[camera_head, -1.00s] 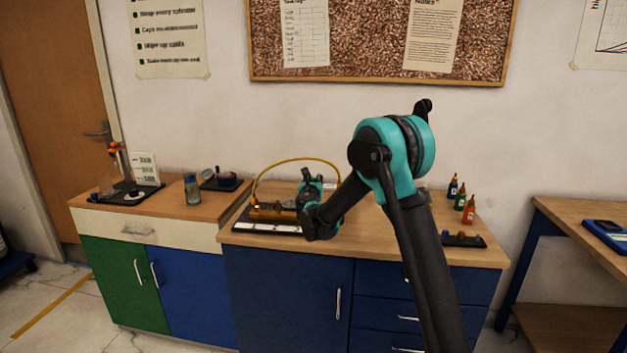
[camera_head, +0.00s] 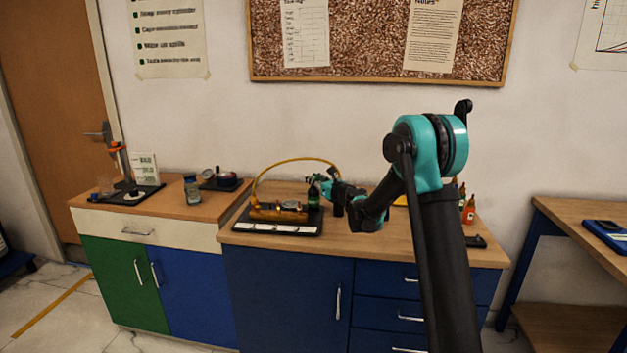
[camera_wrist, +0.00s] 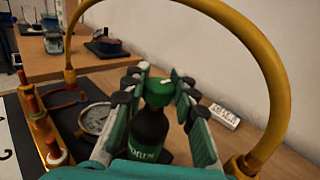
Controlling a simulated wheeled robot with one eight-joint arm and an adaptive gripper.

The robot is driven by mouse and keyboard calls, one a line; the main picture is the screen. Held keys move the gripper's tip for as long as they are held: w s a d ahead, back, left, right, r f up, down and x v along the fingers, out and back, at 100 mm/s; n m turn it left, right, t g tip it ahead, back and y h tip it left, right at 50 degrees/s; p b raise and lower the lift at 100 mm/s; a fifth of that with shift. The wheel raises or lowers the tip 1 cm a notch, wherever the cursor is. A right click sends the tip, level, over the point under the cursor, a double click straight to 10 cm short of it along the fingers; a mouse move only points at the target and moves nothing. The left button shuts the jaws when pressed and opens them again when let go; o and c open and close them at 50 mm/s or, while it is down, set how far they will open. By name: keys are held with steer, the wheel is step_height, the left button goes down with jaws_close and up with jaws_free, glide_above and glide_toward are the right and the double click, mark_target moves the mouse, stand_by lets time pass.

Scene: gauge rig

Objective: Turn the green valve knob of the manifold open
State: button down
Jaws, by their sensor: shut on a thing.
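The manifold (camera_head: 278,213) sits on a dark base on the middle counter, with a yellow hose (camera_head: 295,160) arching over it. In the wrist view the green valve knob (camera_wrist: 158,92) tops a dark upright body (camera_wrist: 148,130) with partly readable lettering. My gripper (camera_head: 316,186) reaches in from the right in the head view. In the wrist view my gripper (camera_wrist: 158,88) has its fingers closed on both sides of the knob. A round gauge (camera_wrist: 95,117) is just left of the knob. The knob's turn position cannot be told.
The yellow hose (camera_wrist: 225,25) arches close around my gripper in the wrist view. Copper-coloured posts (camera_wrist: 35,110) stand to the left. A white label (camera_wrist: 224,116) lies to the right. Small bottles (camera_head: 470,210) stand at the counter's right, partly behind my arm.

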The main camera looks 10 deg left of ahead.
steer(key=shift+n+g+y, duration=0.5)
steer(key=shift+g+y, duration=0.1)
steer(key=c, duration=1.2)
jaws_free()
steer(key=shift+o, duration=0.2)
steer(key=shift+d, duration=0.1)
steer(key=v, duration=1.1)
steer(key=shift+s+d, duration=0.2)
steer(key=shift+s, duration=0.15)
steer(key=shift+d, duration=0.1)
